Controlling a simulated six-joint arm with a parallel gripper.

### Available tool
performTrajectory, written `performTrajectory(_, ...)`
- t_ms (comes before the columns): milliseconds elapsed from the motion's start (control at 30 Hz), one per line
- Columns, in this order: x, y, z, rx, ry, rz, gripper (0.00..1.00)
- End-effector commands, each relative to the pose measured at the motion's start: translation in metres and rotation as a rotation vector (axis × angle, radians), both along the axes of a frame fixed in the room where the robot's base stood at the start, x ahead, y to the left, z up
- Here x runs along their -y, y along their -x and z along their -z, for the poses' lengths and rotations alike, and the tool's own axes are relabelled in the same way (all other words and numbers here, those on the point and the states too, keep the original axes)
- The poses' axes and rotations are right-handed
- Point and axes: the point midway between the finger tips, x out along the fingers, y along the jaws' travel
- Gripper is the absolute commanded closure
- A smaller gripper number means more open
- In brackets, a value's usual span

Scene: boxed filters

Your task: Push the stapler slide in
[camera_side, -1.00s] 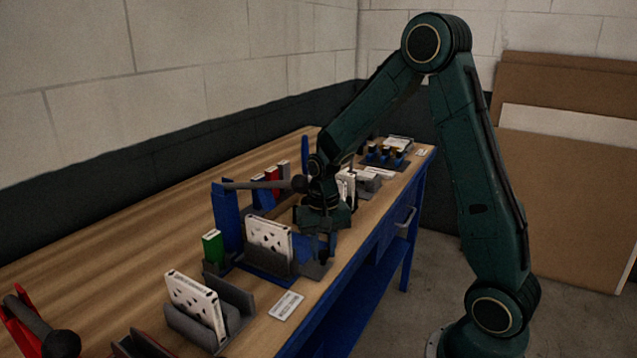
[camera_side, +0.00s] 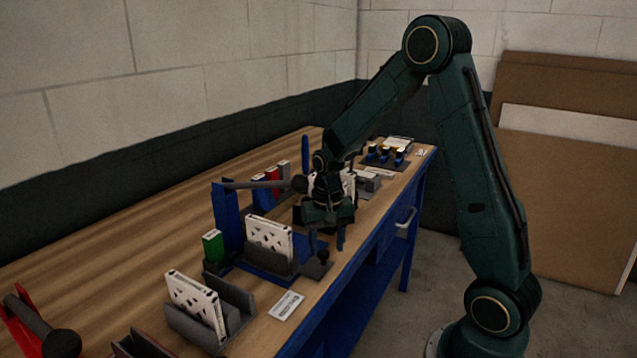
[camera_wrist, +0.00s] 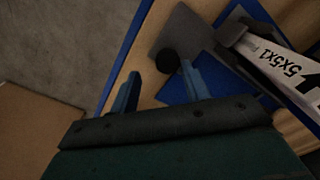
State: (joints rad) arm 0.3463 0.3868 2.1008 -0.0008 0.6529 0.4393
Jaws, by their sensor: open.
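The stapler slide is a grey plate (camera_side: 313,269) with a black knob (camera_side: 323,257), at the near edge of a blue stapling fixture (camera_side: 262,273). A white boxed filter (camera_side: 269,238) stands upright in the fixture. My gripper (camera_side: 326,242) is open and empty, fingers down, just above and behind the knob in the side view. In the wrist view the grey plate (camera_wrist: 178,32) and knob (camera_wrist: 167,61) show beyond the fingers. The knob appears between the two fingertips (camera_wrist: 159,70), nearer one of them; I cannot tell whether they touch.
A lever with a dark ball end (camera_side: 300,184) reaches from a blue post (camera_side: 227,215) close to my wrist. Another boxed filter (camera_side: 194,303) stands in a grey holder in front. A label card (camera_side: 286,306) lies near the table's edge. Small blue stands (camera_side: 383,157) are farther back.

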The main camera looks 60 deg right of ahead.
Motion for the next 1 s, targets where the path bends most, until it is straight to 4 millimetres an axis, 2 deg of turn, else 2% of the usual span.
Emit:
performTrajectory(267, 0.037, 0.001, -0.001, -0.001, 0.000, 0.004, 0.53)
performTrajectory(1000, 0.034, 0.000, -0.108, 0.002, 0.002, 0.000, 0.53)
